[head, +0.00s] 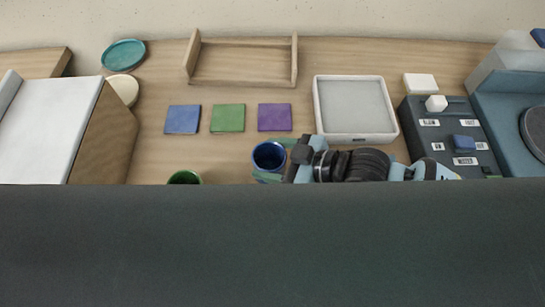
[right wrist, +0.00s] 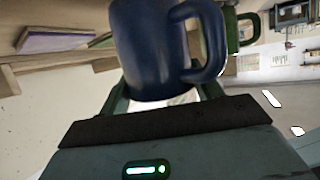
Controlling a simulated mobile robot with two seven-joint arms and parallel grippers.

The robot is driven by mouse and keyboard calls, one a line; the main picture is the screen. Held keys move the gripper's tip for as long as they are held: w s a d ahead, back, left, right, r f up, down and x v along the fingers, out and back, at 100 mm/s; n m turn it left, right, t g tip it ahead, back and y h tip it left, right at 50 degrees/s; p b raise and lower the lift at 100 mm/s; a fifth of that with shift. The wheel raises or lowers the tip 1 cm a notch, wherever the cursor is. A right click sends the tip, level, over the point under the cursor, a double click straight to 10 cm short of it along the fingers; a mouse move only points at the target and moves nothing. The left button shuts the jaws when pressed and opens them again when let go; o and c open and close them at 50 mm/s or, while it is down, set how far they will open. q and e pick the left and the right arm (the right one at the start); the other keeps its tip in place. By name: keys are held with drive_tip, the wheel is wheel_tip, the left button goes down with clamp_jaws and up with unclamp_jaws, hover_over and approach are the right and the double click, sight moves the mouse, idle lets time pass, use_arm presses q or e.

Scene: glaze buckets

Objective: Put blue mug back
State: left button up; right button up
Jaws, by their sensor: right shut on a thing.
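The blue mug (head: 268,156) is in my right gripper (head: 274,159), whose fingers are on either side of it. In the right wrist view the mug (right wrist: 152,45) fills the space between the fingers, with its handle to the right. In the head view it lies below the purple square (head: 274,117) and right of a green mug (head: 184,177). A blue square (head: 182,119) and a green square (head: 228,118) lie left of the purple one. I cannot tell the mug's height above the table. My left gripper is not seen.
A grey-white tray (head: 355,138) stands right of the squares. A wooden rack (head: 242,82) is at the back. A dark box with labels (head: 426,123) is at the right. A dark surface covers the lower half of the head view. Table around the squares is clear.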

drive_tip(key=shift+f, duration=0.5)
drive_tip(key=shift+f, duration=0.2)
drive_tip(key=o, duration=1.2)
drive_tip(key=shift+r, duration=0.1)
drive_tip(key=shift+d+r, duration=0.1)
drive_tip(key=shift+d, duration=0.1)
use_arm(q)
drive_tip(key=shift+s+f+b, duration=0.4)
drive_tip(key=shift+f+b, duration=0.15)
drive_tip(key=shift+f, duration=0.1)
use_arm(e)
drive_tip(key=shift+v, duration=5.85)
